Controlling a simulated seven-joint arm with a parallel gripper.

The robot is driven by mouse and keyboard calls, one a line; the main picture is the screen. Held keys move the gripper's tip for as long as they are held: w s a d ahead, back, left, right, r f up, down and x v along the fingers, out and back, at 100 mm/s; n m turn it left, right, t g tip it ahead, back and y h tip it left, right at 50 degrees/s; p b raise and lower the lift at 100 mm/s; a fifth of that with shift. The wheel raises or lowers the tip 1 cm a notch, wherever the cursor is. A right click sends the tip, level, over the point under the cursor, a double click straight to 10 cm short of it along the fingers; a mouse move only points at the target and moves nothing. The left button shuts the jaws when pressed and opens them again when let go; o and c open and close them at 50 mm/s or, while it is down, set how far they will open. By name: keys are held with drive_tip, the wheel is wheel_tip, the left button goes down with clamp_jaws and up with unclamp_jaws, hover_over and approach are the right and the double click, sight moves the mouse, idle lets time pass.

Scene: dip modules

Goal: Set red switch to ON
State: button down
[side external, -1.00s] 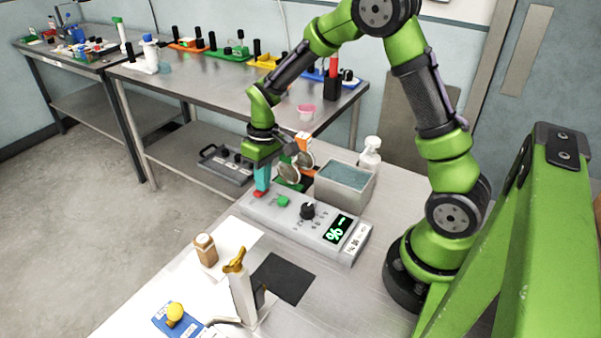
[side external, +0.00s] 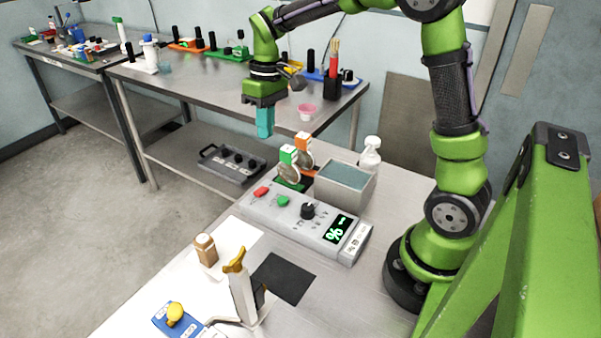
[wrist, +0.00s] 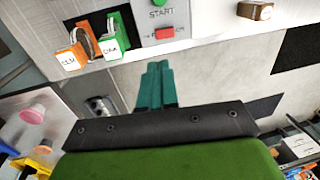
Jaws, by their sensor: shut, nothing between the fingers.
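The red switch (side external: 262,191) sits at the far left end of the grey control box (side external: 285,222), beside a green button (side external: 283,201). In the wrist view the red switch (wrist: 165,33) shows below the word START and the green button (wrist: 161,3). Small lettering by the switch is too small to read, and I cannot tell its ON or OFF position. My gripper (side external: 264,134) has teal fingers, which are shut and empty. It hangs in the air well above the red switch, apart from it. The fingers also show in the wrist view (wrist: 157,75).
A black knob (side external: 308,210) and a lit display (side external: 336,229) are on the same box. The air around my gripper is clear.

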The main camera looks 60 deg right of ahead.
sight(257, 192)
drive_tip(key=shift+d+r, duration=0.1)
drive_tip(key=shift+r, duration=0.25)
drive_tip(key=shift+a+r+y, duration=0.1)
drive_tip(key=shift+a+y, duration=0.2)
drive_tip(key=shift+a, duration=0.45)
drive_tip(key=a+f, duration=0.1)
drive_tip(key=f, duration=0.8)
drive_tip(key=a+f, duration=0.1)
drive_tip(key=f, duration=0.3)
drive_tip(key=shift+a+f, duration=0.35)
drive_tip(key=shift+f, duration=0.05)
